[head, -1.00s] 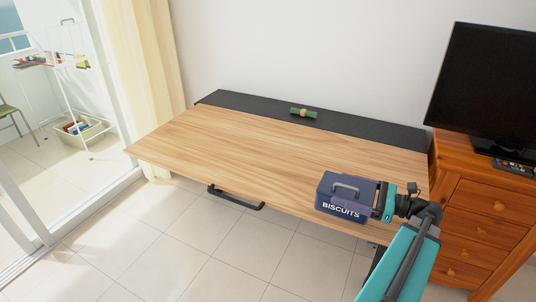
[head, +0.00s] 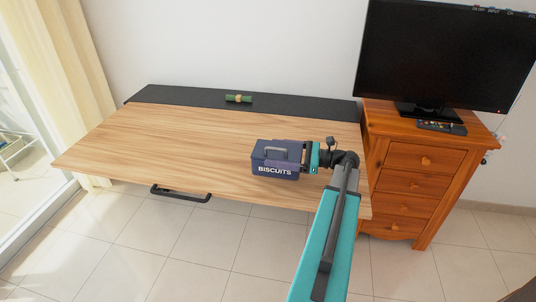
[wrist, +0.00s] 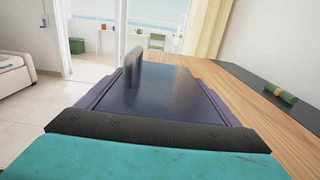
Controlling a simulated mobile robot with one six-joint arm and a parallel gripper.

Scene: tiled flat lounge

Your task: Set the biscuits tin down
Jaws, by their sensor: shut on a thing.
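The biscuits tin (head: 276,171) is a dark blue box with a handle on its lid and white BISCUITS lettering on its front. It is upright in the head view, over the front right part of the wooden table (head: 170,138). My gripper (head: 307,157) is shut on the tin from its right side. In the wrist view the tin's lid (wrist: 158,88) fills the middle, with the handle standing up from it. The tin's underside is hidden, so I cannot tell whether it touches the table.
A green roll with a tan band (head: 239,98) lies on the black strip (head: 300,107) along the table's back. A wooden drawer chest (head: 424,165) with a television (head: 440,55) and a remote (head: 442,128) stands to the right. The table's left and middle are clear.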

